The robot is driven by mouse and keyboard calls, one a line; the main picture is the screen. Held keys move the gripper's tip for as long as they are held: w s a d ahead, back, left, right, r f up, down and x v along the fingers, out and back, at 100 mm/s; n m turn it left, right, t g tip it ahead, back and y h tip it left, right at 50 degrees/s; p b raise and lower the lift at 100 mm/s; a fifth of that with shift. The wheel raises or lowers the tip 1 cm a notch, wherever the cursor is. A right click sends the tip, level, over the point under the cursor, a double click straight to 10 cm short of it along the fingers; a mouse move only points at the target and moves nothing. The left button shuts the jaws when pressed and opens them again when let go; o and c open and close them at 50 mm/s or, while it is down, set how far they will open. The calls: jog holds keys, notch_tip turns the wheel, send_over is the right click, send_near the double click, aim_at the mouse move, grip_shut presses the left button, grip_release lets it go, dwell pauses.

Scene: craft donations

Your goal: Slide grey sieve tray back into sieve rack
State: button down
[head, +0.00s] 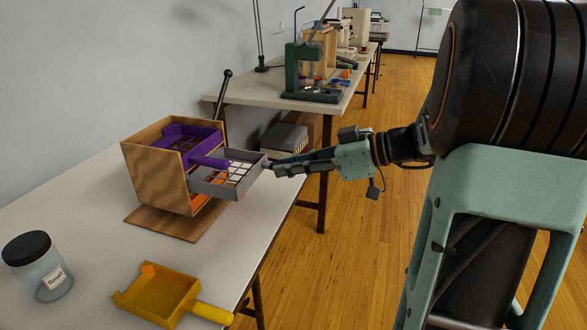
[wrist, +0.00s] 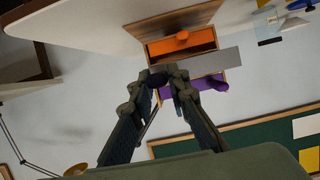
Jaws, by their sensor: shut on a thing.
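The wooden sieve rack (head: 153,172) stands on a wooden base on the near table. The grey sieve tray (head: 218,186) sticks well out of the rack's right side, its grid floor partly showing. My gripper (head: 270,165) is shut on the grey tray's handle end, which the fingers mostly hide. A purple tray (head: 184,135) sits above it in the rack, its handle pointing out over the grey tray. An orange tray (head: 204,202) shows below. In the wrist view the fingers (wrist: 165,76) meet in front of the grey tray (wrist: 206,63), between the orange and purple trays.
A yellow tray (head: 160,293) with a handle lies at the table's front edge. A labelled jar with a black lid (head: 38,267) stands at the left. A second table (head: 258,91) with tools stands behind. The floor to the right of the tables is open.

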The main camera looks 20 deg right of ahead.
aim_at(263, 161)
jog(key=shift+w+a+b, duration=0.45)
jog(key=shift+w+a, duration=0.35)
jog(key=shift+a, duration=0.25)
jog(key=shift+w+a, duration=0.55)
jog(key=shift+a, duration=0.15)
jog(key=shift+w+a, duration=0.5)
jog(key=shift+a, duration=0.2)
jog(key=shift+w+a+f, duration=0.1)
jog(key=shift+w+a, duration=0.6)
jog(key=shift+a, duration=0.3)
jog(key=shift+w+a, duration=0.65)
jog(key=shift+a, duration=0.3)
